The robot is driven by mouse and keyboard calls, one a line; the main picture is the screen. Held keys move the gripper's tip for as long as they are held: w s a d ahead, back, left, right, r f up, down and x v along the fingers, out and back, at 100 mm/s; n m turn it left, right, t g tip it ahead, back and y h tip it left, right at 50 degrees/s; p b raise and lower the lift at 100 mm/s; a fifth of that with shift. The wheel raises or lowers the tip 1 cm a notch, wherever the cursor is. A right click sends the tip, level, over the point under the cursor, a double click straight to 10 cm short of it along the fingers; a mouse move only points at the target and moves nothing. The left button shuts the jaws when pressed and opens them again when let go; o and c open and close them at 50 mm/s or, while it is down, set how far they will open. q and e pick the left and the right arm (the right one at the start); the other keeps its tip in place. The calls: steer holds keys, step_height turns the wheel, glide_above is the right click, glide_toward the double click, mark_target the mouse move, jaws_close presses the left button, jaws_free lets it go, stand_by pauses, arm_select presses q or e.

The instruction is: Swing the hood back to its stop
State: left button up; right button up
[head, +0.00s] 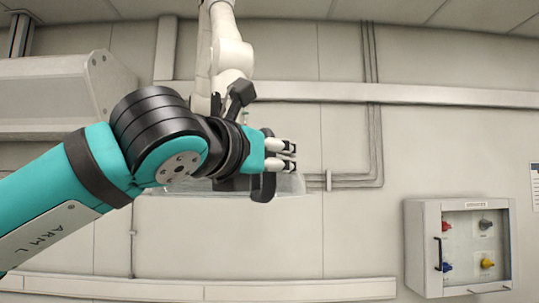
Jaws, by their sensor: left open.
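The hood (292,184) shows as a pale, see-through canopy with a flat lower rim, below a white jointed arm (229,55) that comes down from the ceiling. My left arm and wrist cover much of the hood. My left gripper (291,155) is open, its two light fingertips pointing right, one above the other with a small gap. A dark curved bar (266,187) stands upright at the fingers and reaches below them. I cannot tell whether the fingers touch it. My right gripper is not in view.
A white wall cabinet (410,250) with a clear door and coloured knobs hangs at the lower right. Pipes (372,100) run down the wall behind. A large grey housing (50,95) is at the upper left.

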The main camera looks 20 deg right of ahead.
arm_select(q)
steer(key=shift+c, duration=0.2)
jaws_close()
steer(key=shift+w, duration=0.1)
